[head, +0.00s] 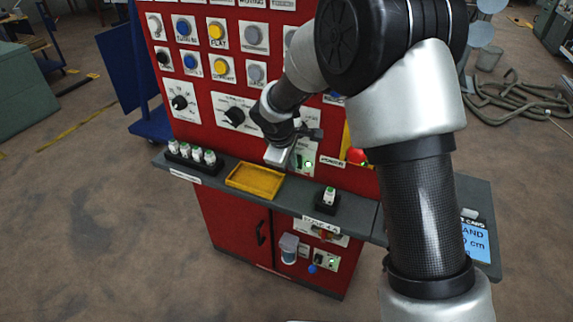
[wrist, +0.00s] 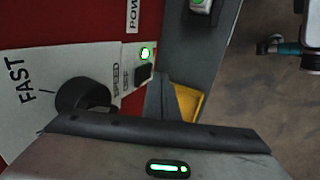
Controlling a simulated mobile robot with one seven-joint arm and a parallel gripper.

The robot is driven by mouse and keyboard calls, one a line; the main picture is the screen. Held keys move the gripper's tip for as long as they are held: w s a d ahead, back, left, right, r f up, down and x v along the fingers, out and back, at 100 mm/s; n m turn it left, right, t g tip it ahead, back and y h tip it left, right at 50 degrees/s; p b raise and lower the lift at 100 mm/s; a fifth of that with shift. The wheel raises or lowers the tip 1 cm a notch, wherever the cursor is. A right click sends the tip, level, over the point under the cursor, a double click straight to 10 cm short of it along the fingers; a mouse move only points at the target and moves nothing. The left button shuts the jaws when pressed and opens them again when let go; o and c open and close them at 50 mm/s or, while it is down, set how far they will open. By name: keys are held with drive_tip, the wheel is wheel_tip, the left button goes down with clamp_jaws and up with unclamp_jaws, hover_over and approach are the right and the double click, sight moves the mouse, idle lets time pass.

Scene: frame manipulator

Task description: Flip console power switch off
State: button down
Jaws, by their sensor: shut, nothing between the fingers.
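The red console (head: 190,100) stands ahead in the head view, with a grey shelf along its front. A plate with a lit green lamp (head: 308,164) sits low on the panel beside my gripper. In the wrist view the lit green lamp (wrist: 145,53) is beside a small dark switch (wrist: 143,73), near partly readable "POW", "SPEED" and "OFF" lettering. Its exact tilt cannot be told. My gripper (head: 279,156) is shut and empty, close to the panel left of the lamp. In the wrist view the gripper body hides the lower part, and contact cannot be told.
A dark round knob (wrist: 85,97) by "FAST" lettering is close to my gripper. A red button (head: 357,156) lies right of the lamp. My arm hides the console's right side.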

drive_tip(key=shift+w+d+r, duration=0.1)
drive_tip(key=shift+w+d, duration=0.15)
drive_tip(key=shift+w, duration=0.5)
drive_tip(key=shift+w, duration=0.1)
drive_tip(key=shift+w+d+r, duration=0.15)
drive_tip(key=shift+w, duration=0.15)
drive_tip(key=shift+r+p, duration=0.1)
drive_tip(key=shift+p, duration=0.2)
drive_tip(key=shift+r+p, duration=0.45)
drive_tip(key=shift+r, duration=0.35)
